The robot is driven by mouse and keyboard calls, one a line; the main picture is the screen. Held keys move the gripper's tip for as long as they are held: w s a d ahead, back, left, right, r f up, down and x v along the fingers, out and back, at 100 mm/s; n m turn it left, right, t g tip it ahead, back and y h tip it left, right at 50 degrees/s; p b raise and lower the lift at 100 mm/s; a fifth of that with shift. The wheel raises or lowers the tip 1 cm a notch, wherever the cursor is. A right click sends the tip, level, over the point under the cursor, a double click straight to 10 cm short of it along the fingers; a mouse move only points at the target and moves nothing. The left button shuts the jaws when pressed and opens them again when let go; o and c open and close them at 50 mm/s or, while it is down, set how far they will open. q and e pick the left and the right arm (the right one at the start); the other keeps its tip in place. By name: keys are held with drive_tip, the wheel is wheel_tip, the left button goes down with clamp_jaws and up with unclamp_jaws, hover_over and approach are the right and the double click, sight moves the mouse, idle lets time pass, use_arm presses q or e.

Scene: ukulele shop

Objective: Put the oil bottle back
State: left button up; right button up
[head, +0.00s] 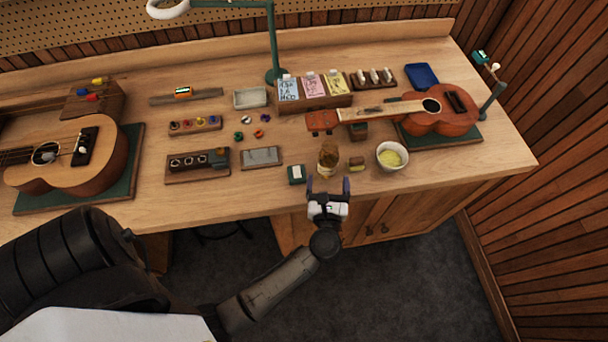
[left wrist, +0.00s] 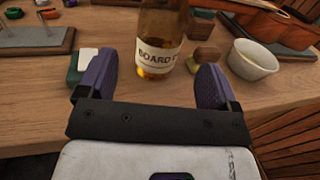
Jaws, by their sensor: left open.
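The oil bottle (head: 328,157) is amber and stands upright near the front edge of the workbench. In the left wrist view the bottle (left wrist: 160,35) shows a cream label reading "BOARD" and part of another word; its top is cut off. My left gripper (head: 328,184) is open and empty just in front of the bottle. In the left wrist view the bottle stands beyond and between the purple fingers of the gripper (left wrist: 157,72), and no grip on it shows. My right gripper is not in view.
A white bowl (head: 391,156) and a small wood-topped block (head: 357,163) stand right of the bottle. A green-and-white box (head: 296,174) is to its left. A ukulele neck (head: 375,110) lies behind. A wooden holder (head: 197,166) sits further left on the workbench (head: 250,205).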

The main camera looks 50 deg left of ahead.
use_arm(q)
drive_tip(key=s+d+r+m+t+h, duration=0.1)
drive_tip(key=d+r+m+t+h, duration=0.3)
drive_tip(key=m+h, duration=0.7)
drive_tip(key=s+d+r+m+t+h, duration=0.1)
drive_tip(key=d+m+t+h, duration=0.35)
drive_tip(key=m, duration=1.15)
drive_tip(key=s+d+f+m+g+h, duration=0.4)
drive_tip(key=s+f+m+g, duration=0.25)
drive_tip(key=m+g, duration=0.4)
drive_tip(key=s+a+f+m+g+y, duration=0.2)
drive_tip(key=s+a+m+g+y, duration=0.1)
drive_tip(key=s, duration=0.4)
drive_tip(key=s+a+f+m+g+y, duration=0.2)
drive_tip(key=s+a+m+g+y, duration=0.1)
drive_tip(key=s+a+m, duration=0.3)
drive_tip(key=shift+s+f+m+g, duration=0.25)
drive_tip(key=shift+s+m+g, duration=0.1)
drive_tip(key=shift+m, duration=0.1)
